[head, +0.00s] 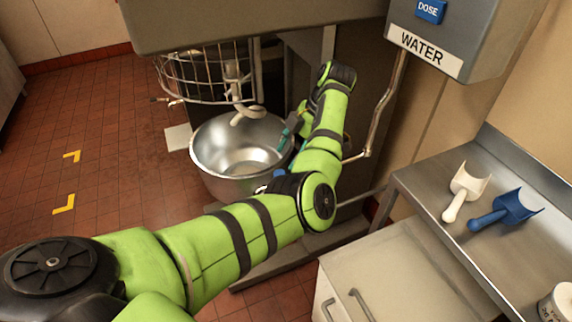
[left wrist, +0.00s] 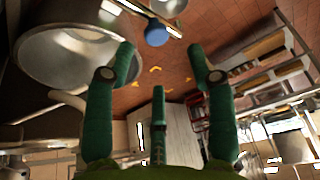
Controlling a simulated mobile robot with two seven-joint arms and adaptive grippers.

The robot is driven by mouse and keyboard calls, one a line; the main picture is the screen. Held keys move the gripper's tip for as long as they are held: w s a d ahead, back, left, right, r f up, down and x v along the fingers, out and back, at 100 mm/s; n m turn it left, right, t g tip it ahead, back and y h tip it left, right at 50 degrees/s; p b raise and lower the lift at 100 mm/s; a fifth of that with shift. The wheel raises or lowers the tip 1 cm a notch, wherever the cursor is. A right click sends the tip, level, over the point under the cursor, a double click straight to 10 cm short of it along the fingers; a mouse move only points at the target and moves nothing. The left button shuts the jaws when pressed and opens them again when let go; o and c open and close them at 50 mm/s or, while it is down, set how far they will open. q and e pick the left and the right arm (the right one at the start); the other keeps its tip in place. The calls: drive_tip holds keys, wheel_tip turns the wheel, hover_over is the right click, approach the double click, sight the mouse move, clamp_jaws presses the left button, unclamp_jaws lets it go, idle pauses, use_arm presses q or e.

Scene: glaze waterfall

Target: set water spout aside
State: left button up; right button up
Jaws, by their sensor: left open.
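The water spout (head: 383,112) is a thin metal pipe. It runs down from the grey WATER box (head: 455,40) and bends left, low behind my left arm, just right of the mixer bowl. Its outlet end is partly hidden by the arm. My left gripper (head: 286,138) is at the right rim of the steel bowl (head: 238,150), left of the pipe and partly hidden by my wrist. In the left wrist view the teal fingers (left wrist: 161,52) are spread with nothing between them. A pale curved piece beside the left finger may be the spout; I cannot tell.
The mixer has a wire guard (head: 205,75) and a beater (head: 246,114) over the bowl. A blue knob (left wrist: 156,34) shows beyond the fingers. A steel counter (head: 425,195) at right holds a white scoop (head: 465,190) and a blue scoop (head: 505,210). Tiled floor at left is clear.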

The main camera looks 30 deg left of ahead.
use_arm(q)
drive_tip(key=shift+v, duration=2.25)
